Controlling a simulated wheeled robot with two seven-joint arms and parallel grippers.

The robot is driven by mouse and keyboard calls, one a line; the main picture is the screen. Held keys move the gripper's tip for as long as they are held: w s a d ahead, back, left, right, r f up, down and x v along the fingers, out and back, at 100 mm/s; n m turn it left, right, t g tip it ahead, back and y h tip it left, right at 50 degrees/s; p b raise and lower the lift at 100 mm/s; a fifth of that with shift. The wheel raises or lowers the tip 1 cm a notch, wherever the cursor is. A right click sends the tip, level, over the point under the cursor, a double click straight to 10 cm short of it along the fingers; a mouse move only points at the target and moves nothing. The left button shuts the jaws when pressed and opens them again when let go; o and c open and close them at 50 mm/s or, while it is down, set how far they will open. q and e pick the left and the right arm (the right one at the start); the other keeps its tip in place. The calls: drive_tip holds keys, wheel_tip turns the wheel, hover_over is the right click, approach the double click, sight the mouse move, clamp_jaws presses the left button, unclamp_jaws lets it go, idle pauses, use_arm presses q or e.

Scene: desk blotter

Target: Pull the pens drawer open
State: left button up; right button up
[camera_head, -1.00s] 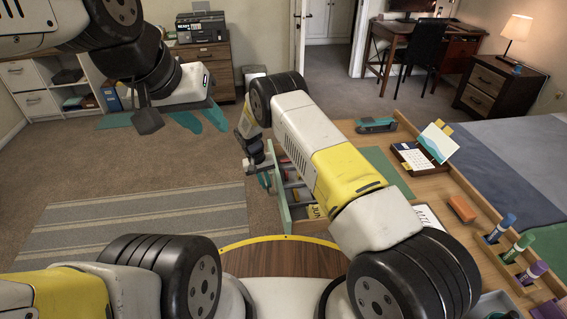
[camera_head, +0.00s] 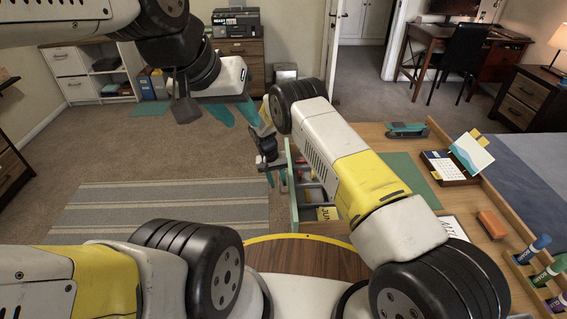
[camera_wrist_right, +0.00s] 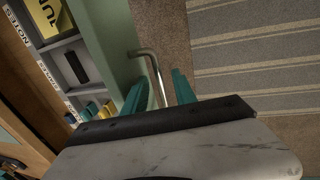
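The drawer stands well out from the left side of the desk, with its pale green front (camera_wrist_right: 100,40) facing the room. Its front also shows in the head view (camera_head: 292,190). A bent metal bar handle (camera_wrist_right: 151,62) sticks out from the front. My right gripper (camera_wrist_right: 160,80) has one teal finger on each side of the bar, the inner one between bar and front. In the head view my right arm hides part of the drawer. My left gripper (camera_head: 236,114) is open and empty in the air.
The drawer has labelled compartments holding a yellow card (camera_wrist_right: 48,18) and a dark item (camera_wrist_right: 76,67). The desk carries a stapler (camera_head: 406,130), a calendar stand (camera_head: 443,165) and markers (camera_head: 535,248). Open floor with a striped rug (camera_head: 165,215) lies left of the drawer.

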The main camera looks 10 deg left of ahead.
wheel_tip(320, 180, up, 8)
drive_tip(key=a, duration=0.1)
drive_tip(key=shift+a+f, duration=0.15)
drive_tip(key=shift+a, duration=0.1)
idle(0.4)
